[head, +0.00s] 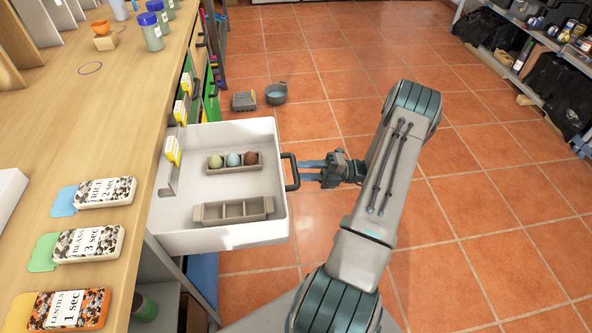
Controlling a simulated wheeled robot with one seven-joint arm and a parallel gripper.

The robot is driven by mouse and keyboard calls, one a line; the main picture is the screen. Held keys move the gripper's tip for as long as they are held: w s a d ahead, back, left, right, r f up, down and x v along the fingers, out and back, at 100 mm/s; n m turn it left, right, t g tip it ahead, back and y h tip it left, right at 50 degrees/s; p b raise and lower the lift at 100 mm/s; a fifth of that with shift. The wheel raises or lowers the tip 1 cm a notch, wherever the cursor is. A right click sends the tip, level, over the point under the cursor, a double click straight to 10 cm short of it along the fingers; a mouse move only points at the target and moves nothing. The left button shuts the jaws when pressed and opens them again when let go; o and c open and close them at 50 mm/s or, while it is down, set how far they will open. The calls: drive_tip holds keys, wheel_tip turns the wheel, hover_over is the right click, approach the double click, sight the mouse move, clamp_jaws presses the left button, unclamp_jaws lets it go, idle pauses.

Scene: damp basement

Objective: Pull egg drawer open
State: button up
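The white egg drawer (222,238) stands pulled out from the wooden counter's side, with its inside showing. In it, a grey holder carries a green egg (215,161), a blue egg (233,159) and a brown egg (250,158). A second grey holder (233,209) nearer the front is empty. The drawer's black handle (293,172) is on its right face. My gripper (304,170) is just right of the handle, its two fingers pointing at it with a gap between them. The fingertips are at or very near the handle; I cannot tell whether they touch it.
The counter (110,135) on the left bears labelled tins, such as the rice tin (105,192), and several jars. A grey pot (276,94) and a grey box (244,101) are on the tiled floor beyond the drawer. A shelf (535,62) stands far right. Floor between is clear.

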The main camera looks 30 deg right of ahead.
drive_tip(key=v, duration=1)
drive_tip(key=shift+s+d, duration=0.2)
drive_tip(key=shift+d, duration=0.15)
drive_tip(key=a+r+n+g+h+p, duration=0.6)
drive_tip(key=a+r+n+g+h, duration=0.35)
drive_tip(key=a+r+n, duration=0.95)
drive_tip(key=s+a+r+n+t+h+p, duration=0.2)
drive_tip(key=s+a+r+n+h+p, duration=0.1)
drive_tip(key=r+n, duration=0.5)
drive_tip(key=s+a+r+n+t+h+p, duration=0.2)
drive_tip(key=s+a+r+n+h, duration=0.4)
drive_tip(key=n, duration=0.7)
wheel_tip(320, 180, up, 2)
drive_tip(key=shift+s+r+t+p, duration=0.1)
drive_tip(key=shift+s+t+p, duration=0.25)
drive_tip(key=shift+s+p, duration=0.25)
drive_tip(key=shift+a, duration=0.15)
